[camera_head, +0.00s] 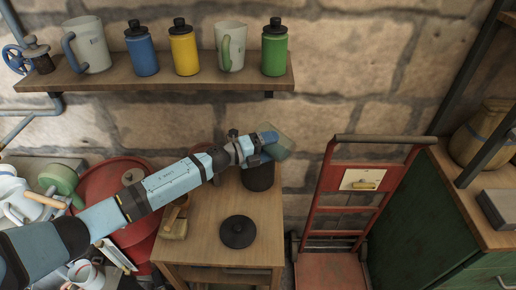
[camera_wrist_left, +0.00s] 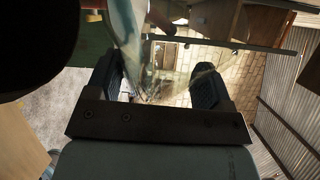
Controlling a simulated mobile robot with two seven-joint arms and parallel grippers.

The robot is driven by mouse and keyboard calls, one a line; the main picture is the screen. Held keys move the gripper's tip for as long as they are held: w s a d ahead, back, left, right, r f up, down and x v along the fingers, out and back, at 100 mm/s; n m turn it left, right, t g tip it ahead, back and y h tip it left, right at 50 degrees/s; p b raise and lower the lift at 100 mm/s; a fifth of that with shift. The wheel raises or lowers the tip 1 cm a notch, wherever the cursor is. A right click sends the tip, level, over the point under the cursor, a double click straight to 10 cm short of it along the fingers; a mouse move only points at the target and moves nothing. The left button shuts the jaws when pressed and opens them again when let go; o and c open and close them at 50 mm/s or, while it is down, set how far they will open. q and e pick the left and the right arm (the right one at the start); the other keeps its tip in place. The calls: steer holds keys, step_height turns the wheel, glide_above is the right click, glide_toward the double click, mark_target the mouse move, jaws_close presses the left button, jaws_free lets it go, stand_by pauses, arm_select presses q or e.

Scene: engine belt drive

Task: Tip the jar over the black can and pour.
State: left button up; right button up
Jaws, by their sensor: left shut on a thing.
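My left gripper (camera_head: 262,146) is shut on a see-through glass jar (camera_head: 282,149), which sticks out to the right of the fingers and looks tilted. The black can (camera_head: 258,180) stands on the small wooden table below, partly hidden by the gripper and jar. In the left wrist view the jar's clear glass (camera_wrist_left: 160,84) shows between the two fingers (camera_wrist_left: 160,88). A large dark round shape fills that view's upper left; I cannot tell for sure that it is the can. I cannot make out any contents or flow. My right gripper is not in view.
A round black lid (camera_head: 238,233) lies on the wooden table (camera_head: 206,240), with a brush (camera_head: 175,225) at its left edge. A red hand truck (camera_head: 340,215) stands to the right. A wall shelf (camera_head: 180,78) with mugs and bottles is above.

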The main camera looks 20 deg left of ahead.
arm_select(q)
steer(key=shift+a+f+n+b, duration=0.15)
steer(key=shift+n+b, duration=0.3)
steer(key=shift+n, duration=0.05)
stand_by(0.3)
steer(key=shift+w+a+r+n+h, duration=0.15)
steer(key=shift+r+n+h, duration=0.05)
steer(key=shift+n+h, duration=0.1)
stand_by(0.4)
